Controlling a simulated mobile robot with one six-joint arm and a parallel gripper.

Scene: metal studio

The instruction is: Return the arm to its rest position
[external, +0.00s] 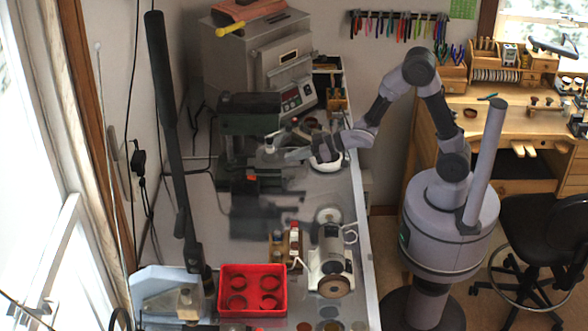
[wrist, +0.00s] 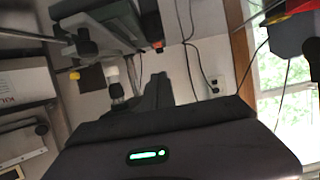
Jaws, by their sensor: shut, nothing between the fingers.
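My arm rises from my round grey base at the right of the external view and bends over the metal bench (external: 225,225). My gripper (external: 292,154) is at the far part of the bench, in front of the dark green machine (external: 250,120) and left of a white bowl (external: 326,164). It is shut and empty. In the wrist view the dark gripper body with a green light fills the bottom, and the gripper's fingers (wrist: 153,92) point up the picture.
A grey kiln (external: 262,60) stands at the back of the bench. A red tray (external: 252,290) and a small motor tool (external: 331,258) are at the near end. A tall dark lever (external: 165,110) rises on the left. A black chair (external: 545,235) stands right of my base.

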